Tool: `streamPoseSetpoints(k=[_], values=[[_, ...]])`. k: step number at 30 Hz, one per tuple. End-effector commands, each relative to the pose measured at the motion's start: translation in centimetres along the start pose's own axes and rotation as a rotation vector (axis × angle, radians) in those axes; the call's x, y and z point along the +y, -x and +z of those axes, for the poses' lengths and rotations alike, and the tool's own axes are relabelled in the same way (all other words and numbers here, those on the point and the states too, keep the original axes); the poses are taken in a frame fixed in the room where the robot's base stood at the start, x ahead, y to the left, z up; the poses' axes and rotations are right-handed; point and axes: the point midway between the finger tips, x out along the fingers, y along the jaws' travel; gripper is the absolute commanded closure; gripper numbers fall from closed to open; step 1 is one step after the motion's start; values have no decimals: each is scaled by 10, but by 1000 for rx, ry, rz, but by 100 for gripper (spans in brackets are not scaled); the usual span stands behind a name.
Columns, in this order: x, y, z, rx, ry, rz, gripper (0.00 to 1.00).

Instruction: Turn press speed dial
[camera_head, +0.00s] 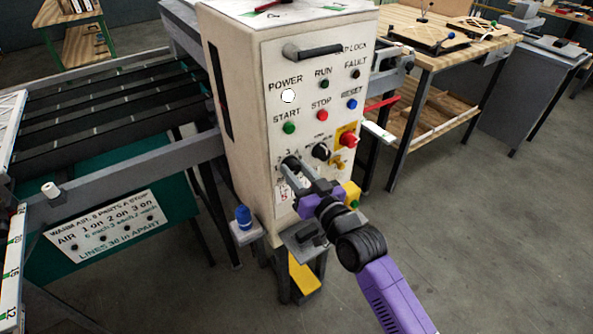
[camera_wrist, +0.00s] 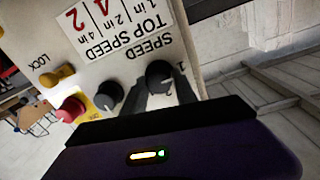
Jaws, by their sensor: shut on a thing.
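The press speed dial is a round black knob (camera_wrist: 158,73) beside the word SPEED on the cream control panel (camera_wrist: 105,70). It also shows in the head view (camera_head: 290,162), partly covered by my fingers. My gripper (camera_head: 298,171) reaches the panel's lower left, and its two grey fingers sit on either side of the knob. In the wrist view my gripper (camera_wrist: 165,88) is shut on the knob. Its pointer mark is not clear to me. A label (camera_wrist: 115,22) reading TOP SPEED with red and black figures is beside it.
A second black knob (camera_wrist: 108,95), a red stop button on yellow (camera_head: 347,139) and a brass lock key (camera_wrist: 58,75) are close by. A grey ledge (camera_head: 305,237) juts out below my gripper.

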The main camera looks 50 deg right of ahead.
Motion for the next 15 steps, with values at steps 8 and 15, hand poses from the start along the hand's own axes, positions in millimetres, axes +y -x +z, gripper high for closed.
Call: streamPoseSetpoints(k=[8,15], values=[[1,-1,-2,-4,-105,4,100],[2,-1,-4,-14,-294,5,100]])
